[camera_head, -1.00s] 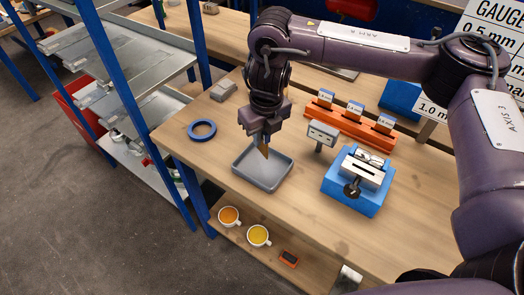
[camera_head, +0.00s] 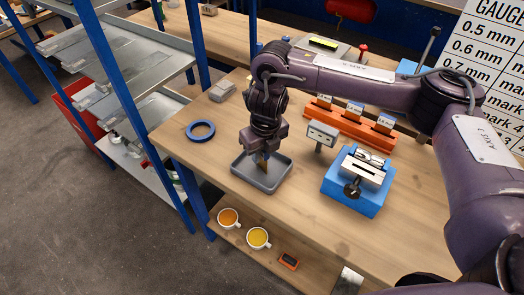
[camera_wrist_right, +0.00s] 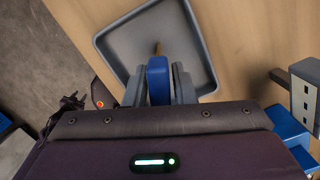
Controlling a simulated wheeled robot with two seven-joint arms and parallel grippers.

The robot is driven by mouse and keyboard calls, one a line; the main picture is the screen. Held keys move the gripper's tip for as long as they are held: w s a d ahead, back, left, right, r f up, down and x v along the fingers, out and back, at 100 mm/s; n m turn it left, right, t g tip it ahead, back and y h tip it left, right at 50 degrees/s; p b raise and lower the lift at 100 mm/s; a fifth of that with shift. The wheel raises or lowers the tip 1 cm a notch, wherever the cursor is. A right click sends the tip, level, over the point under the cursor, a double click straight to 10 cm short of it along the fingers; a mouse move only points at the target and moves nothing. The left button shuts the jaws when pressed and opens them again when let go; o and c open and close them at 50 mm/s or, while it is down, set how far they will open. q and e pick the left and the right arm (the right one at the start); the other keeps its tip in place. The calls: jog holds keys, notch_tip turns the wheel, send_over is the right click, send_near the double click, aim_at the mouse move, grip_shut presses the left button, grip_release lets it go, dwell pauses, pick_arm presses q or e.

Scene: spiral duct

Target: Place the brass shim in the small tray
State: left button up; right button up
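The small grey tray (camera_head: 243,174) sits on the wooden bench, and it also fills the upper middle of the right wrist view (camera_wrist_right: 113,45). My right gripper (camera_head: 262,154) points down just above the tray and looks shut on the brass shim. In the right wrist view only a small tip of the shim (camera_wrist_right: 157,47) shows past the blue fingertip. I cannot tell whether it touches the tray floor. My left gripper is not in view.
A blue vise-like fixture (camera_head: 352,193) and a small grey display (camera_head: 322,134) stand to the right, with an orange gauge rack (camera_head: 345,122) behind. Two cups (camera_head: 258,238) sit on the lower shelf.

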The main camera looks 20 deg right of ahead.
jog(key=shift+o, duration=1.2)
jog(key=r, duration=0.7)
jog(key=s+r+p, duration=0.1)
jog(key=r, duration=0.3)
jog(key=shift+s+d+r, duration=0.1)
jog(key=shift+d+r, duration=0.05)
jog(key=shift+r, duration=0.2)
jog(key=shift+s+r, duration=0.1)
jog(key=shift+r, duration=0.2)
